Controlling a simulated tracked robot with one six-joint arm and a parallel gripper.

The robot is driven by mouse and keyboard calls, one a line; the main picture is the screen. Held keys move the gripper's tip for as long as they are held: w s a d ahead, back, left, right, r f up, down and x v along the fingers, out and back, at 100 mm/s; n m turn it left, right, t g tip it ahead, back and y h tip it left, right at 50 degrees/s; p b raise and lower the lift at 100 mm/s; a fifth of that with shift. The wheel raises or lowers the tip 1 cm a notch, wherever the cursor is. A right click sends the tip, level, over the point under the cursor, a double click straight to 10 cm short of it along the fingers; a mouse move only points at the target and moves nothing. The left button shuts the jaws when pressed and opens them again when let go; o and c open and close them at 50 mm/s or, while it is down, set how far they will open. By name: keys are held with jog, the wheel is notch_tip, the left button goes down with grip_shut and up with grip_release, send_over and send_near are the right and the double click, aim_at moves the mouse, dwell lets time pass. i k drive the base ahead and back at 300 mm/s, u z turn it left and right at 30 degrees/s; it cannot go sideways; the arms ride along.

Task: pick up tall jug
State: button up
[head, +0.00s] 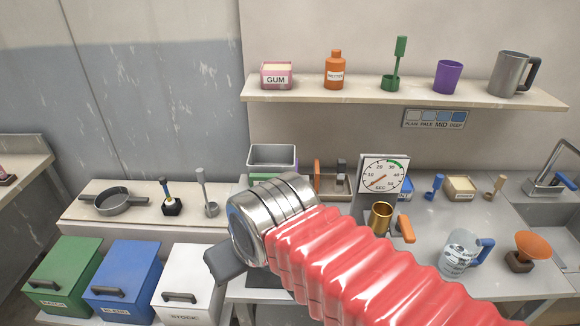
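A tall grey jug (509,74) with a dark handle on its right side stands upright at the right end of the wall shelf in the head view. A shorter clear measuring jug (459,252) with a blue handle stands on the right counter. My gripper (226,264) shows only as a dark piece beyond the metal wrist, at the lower middle left. It is well to the left of and below the grey jug, apart from it. My wrist hides most of the gripper, so its fingers and anything between them cannot be made out.
The shelf (420,98) also bears a purple cup (448,76), a green ladle-like tool (395,68), an orange bottle (334,70) and a gum box (277,75). Below are a dial (384,175), a brass cup (380,218) and a sink (552,182). Lidded bins (122,278) stand lower left.

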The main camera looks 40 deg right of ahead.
aim_at(459, 251)
jog(key=z, duration=0.7)
jog(key=k, duration=0.5)
jog(key=z, duration=2.9)
